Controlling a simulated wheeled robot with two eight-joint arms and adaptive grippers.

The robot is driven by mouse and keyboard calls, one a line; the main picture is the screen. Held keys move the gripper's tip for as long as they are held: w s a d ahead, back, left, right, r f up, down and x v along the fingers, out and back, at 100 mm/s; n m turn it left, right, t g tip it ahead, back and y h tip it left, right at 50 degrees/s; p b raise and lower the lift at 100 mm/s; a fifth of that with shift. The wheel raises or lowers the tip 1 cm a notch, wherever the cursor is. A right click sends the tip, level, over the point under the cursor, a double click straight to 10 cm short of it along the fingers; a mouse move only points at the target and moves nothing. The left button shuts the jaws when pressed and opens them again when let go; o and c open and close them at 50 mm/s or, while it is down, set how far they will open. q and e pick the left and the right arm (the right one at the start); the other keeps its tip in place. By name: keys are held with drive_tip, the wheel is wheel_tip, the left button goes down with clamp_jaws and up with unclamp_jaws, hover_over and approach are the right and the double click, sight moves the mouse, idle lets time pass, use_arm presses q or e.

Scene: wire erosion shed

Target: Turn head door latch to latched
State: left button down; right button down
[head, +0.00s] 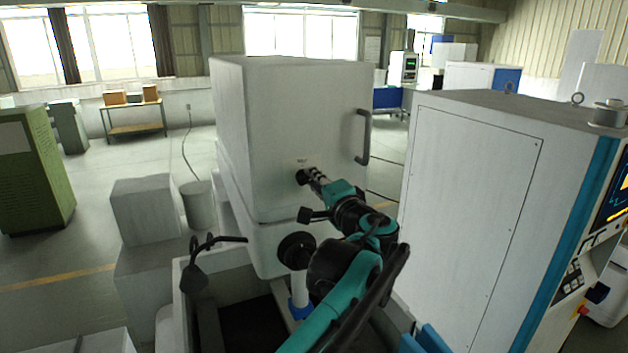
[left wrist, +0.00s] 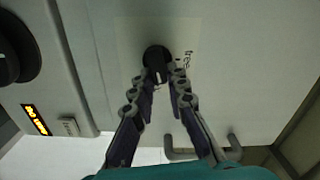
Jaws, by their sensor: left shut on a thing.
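The head door latch is a small round black knob (head: 302,177) on the front of the white machine head door (head: 290,110). In the left wrist view the knob (left wrist: 156,62) sits on a pale plate, with a light mark on its lower edge and small, hard-to-read lettering beside it. My left gripper (head: 309,176) reaches the knob, and its fingers (left wrist: 157,82) are shut on it from both sides. The fingers partly cover the knob's edges. My right gripper is not in view.
A grey bar handle (head: 365,137) stands on the door right of the latch. A large black knob (head: 296,250) is below. A tall white cabinet (head: 470,190) stands close on the right. An orange-lit display (left wrist: 37,119) shows in the left wrist view.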

use_arm(q)
drive_tip(key=shift+f+m, duration=0.15)
drive_tip(key=shift+m, duration=1.05)
drive_tip(key=c, duration=1.5)
unclamp_jaws()
drive_tip(key=shift+d, duration=0.1)
drive_tip(key=v, duration=1.2)
drive_tip(key=shift+f, duration=0.1)
